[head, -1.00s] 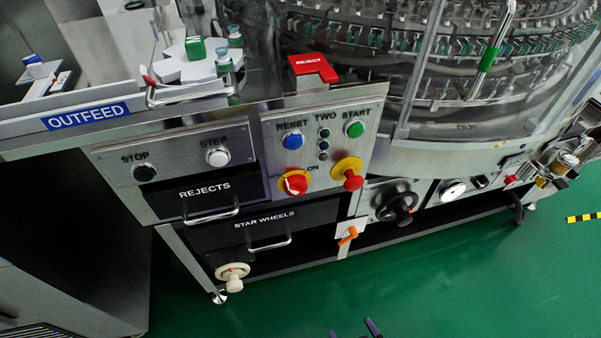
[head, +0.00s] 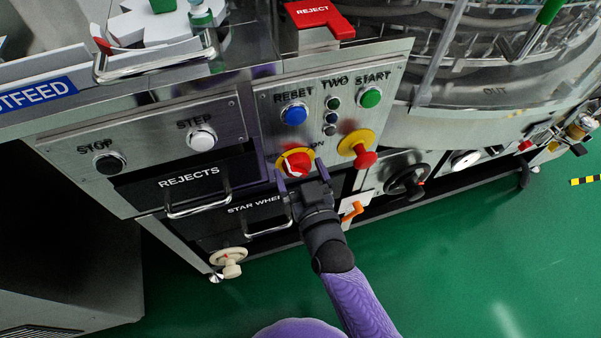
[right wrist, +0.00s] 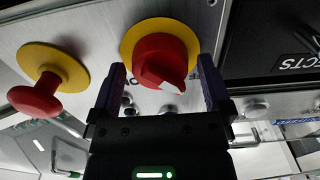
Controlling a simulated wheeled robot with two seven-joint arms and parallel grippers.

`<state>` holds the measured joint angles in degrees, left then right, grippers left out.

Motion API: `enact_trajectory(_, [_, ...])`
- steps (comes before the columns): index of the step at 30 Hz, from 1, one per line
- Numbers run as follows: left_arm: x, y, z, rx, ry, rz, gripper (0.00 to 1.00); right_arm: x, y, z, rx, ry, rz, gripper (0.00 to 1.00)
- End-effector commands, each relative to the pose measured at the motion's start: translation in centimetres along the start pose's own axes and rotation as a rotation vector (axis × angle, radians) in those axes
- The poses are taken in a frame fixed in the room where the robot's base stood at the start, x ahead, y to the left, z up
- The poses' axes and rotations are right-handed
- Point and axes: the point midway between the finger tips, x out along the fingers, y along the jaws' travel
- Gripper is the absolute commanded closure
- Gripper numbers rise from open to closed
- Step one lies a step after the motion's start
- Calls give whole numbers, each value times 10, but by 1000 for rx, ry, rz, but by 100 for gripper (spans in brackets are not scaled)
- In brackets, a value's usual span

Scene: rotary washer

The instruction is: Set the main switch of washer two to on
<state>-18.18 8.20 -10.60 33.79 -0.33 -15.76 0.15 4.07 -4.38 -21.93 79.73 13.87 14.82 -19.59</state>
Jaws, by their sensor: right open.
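The main switch is a red rotary knob (head: 298,163) on a yellow disc, on the steel panel (head: 268,101) marked TWO. An ON label sits at its upper right in the head view. In the right wrist view the knob (right wrist: 160,58) shows a white mark at its lower right. My right gripper (head: 300,174) is open, with one finger on each side of the knob. It also shows in the right wrist view (right wrist: 161,72), with gaps visible beside the knob. My left gripper is not in view.
A red mushroom button (head: 364,158) on a yellow disc is close to the right of the switch. Blue RESET (head: 294,115) and green START (head: 370,97) buttons are above. The STAR WHEELS drawer handle (head: 268,230) and an orange lever (head: 353,211) are below.

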Motion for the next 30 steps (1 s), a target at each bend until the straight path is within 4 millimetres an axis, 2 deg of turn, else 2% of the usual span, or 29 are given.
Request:
enact_trajectory(5, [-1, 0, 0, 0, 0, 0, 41, 0, 0, -1, 0, -1, 0, 0])
enact_trajectory(6, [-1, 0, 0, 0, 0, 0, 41, 0, 0, 0, 0, -1, 0, 4])
enact_trajectory(17, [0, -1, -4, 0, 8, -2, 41, 0, 0, 0, -1, -1, 0, 80])
enact_trajectory(25, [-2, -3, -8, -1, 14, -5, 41, 0, 0, 0, 29, -2, -1, 82])
enact_trajectory(30, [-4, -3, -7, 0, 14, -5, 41, 0, 0, 0, 116, -3, -1, 82])
